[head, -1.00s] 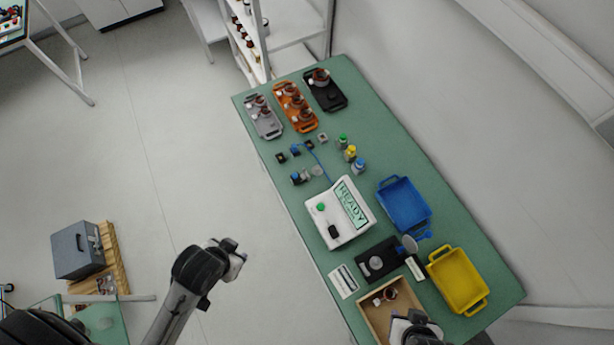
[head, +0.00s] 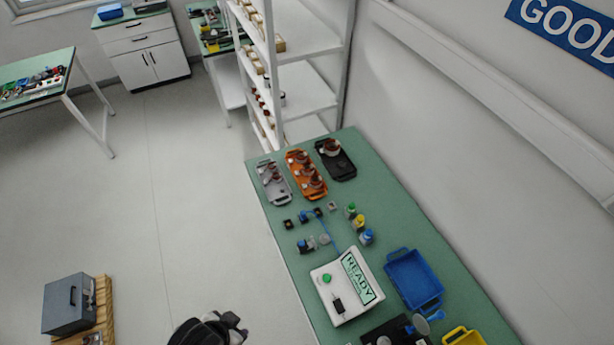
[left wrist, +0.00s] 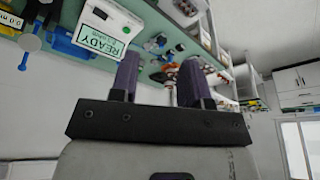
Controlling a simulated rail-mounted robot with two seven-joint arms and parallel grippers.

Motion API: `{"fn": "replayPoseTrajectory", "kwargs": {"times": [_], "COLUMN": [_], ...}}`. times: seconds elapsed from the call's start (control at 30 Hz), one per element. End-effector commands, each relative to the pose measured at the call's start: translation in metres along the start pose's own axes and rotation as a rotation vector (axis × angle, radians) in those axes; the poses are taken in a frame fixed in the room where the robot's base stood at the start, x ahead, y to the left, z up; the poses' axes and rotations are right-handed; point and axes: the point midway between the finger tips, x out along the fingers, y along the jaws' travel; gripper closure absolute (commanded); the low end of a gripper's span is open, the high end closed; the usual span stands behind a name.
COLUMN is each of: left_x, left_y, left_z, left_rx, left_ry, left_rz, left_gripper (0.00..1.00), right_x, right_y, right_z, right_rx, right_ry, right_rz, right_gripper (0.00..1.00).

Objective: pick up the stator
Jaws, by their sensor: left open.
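Copper-coloured stators sit on three trays at the far end of the green bench: a grey tray (head: 285,196), an orange tray (head: 318,192) and a black tray (head: 348,168). Which stator is meant cannot be told. My left gripper (head: 238,322) is over the floor left of the bench, apart from everything. In the left wrist view its two dark fingers (left wrist: 156,78) stand apart with nothing between them; the bench and the tester show beyond, tilted. My right gripper is out of the head view.
A white tester (head: 325,310) reading READY stands mid-bench, with small bottles (head: 358,222) and connectors behind it. A blue bin (head: 413,278) and a yellow bin (head: 462,338) are at the right. A white shelf rack (head: 300,75) stands beyond the bench.

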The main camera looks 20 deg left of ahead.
Motion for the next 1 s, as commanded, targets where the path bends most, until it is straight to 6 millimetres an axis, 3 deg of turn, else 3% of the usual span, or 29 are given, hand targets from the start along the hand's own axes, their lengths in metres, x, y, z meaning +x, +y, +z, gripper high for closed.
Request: {"fn": "replayPoseTrajectory", "kwargs": {"times": [0.47, 0.83, 1.0], "left_x": [0.0001, 0.0001, 0.0001], "left_y": [-0.0031, -0.0008, 0.0007], "left_z": [0.0009, 0.0004, 0.0000], "left_rx": [0.010, 0.002, -0.003], "left_ry": [-0.002, -0.001, 0.000], "left_rz": [-0.008, -0.002, 0.002], "left_gripper": [0.57, 0.24, 0.23], "right_x": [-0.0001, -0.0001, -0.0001], "right_y": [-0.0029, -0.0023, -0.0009], "right_z": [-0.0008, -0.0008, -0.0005], "right_rx": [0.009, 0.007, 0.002], "right_ry": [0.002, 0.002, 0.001], "right_rz": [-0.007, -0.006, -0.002], "right_gripper": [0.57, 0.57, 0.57]}}
